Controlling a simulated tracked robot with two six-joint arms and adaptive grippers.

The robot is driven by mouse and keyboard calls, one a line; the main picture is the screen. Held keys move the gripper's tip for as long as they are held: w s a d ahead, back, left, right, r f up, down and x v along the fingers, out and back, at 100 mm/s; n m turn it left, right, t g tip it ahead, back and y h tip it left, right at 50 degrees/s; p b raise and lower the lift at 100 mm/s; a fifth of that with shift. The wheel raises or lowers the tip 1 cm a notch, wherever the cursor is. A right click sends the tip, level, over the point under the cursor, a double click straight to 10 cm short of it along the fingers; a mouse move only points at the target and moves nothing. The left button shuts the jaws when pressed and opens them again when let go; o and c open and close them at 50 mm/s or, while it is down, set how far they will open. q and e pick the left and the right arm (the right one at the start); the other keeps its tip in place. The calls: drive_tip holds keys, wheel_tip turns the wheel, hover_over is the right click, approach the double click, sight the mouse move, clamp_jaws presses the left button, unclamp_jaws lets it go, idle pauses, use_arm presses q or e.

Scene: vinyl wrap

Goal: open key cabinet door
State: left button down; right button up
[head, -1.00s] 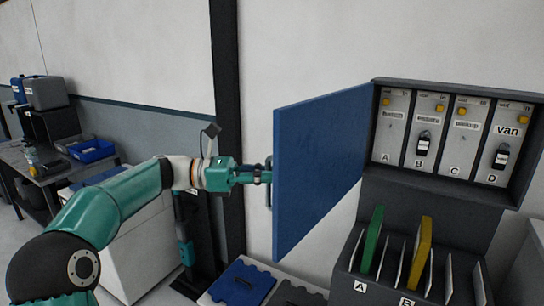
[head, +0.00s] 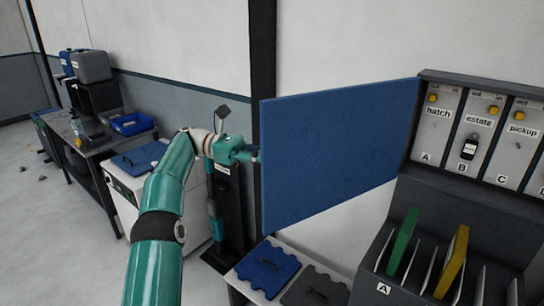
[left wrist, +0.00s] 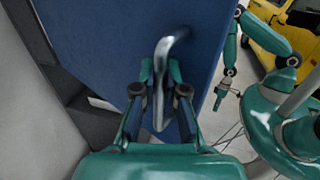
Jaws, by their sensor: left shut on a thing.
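The blue key cabinet door (head: 335,155) stands swung wide out to the left of the dark grey cabinet (head: 480,84). The door also fills much of the left wrist view (left wrist: 100,35). My left gripper (head: 256,154) is at the door's outer edge, partly hidden behind the panel. In the left wrist view its fingers (left wrist: 161,88) are shut on the metal door handle (left wrist: 172,42). Inside the cabinet are lettered panels, and a black key fob (head: 469,147) hangs on panel B. My right gripper (left wrist: 221,98) shows small in the left wrist view, its jaws unclear.
A slotted rack (head: 400,292) with a green and a yellow folder stands below the cabinet. A dark post (head: 262,60), a white cabinet and a workbench (head: 85,150) stand further left. Open floor lies at lower left.

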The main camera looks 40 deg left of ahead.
use_arm(q)
drive_tip(key=c, duration=1.2)
unclamp_jaws()
drive_tip(key=shift+d, duration=0.1)
